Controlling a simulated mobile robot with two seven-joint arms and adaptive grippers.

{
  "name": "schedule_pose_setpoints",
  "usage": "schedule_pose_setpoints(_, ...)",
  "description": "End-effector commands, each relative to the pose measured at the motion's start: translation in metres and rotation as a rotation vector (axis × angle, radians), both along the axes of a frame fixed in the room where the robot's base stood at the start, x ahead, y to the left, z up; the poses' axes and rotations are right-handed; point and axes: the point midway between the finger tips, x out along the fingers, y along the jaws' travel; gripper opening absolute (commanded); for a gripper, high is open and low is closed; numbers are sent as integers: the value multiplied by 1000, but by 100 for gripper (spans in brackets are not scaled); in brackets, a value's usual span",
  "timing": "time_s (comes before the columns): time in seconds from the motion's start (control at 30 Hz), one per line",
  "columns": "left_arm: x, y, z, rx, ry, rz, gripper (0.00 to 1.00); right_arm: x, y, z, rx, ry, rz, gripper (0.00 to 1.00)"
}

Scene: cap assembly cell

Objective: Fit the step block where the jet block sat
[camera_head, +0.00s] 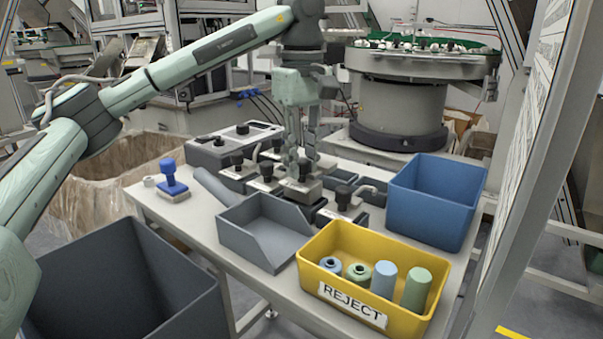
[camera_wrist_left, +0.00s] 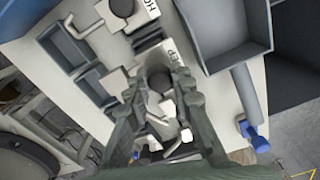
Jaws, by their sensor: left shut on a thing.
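My left gripper (camera_head: 303,170) points down over the row of knobbed blocks in the middle of the table. Its fingers are shut on the step block (camera_head: 300,190), a grey block with a black knob. In the left wrist view the black knob (camera_wrist_left: 160,80) shows between the fingers, and part of a label reading "EP" (camera_wrist_left: 172,54) shows beside it. I cannot tell whether the block is seated or slightly raised. Another knobbed block (camera_head: 343,212), its label starting "HO" in the wrist view (camera_wrist_left: 128,12), stands beside it. I cannot pick out the jet block. My right gripper is not in view.
More knobbed blocks (camera_head: 263,184) stand close on the left. A grey open tray (camera_head: 262,238), yellow REJECT bin (camera_head: 350,312) and blue bin (camera_head: 430,215) border the front and right. A blue-handled stamp (camera_head: 172,185) stands left. Two dark recesses (camera_wrist_left: 66,50) show in the wrist view.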

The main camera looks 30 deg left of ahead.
Motion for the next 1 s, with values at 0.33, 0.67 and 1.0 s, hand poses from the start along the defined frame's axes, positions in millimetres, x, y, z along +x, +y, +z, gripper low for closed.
schedule_pose_setpoints(0.33,0,0,-24,1,-1,0,0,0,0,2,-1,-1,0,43)
schedule_pose_setpoints(0.67,0,0,-28,1,0,0,37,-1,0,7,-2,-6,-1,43)
schedule_pose_setpoints(1.0,0,0,-26,1,0,0,43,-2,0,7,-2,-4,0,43)
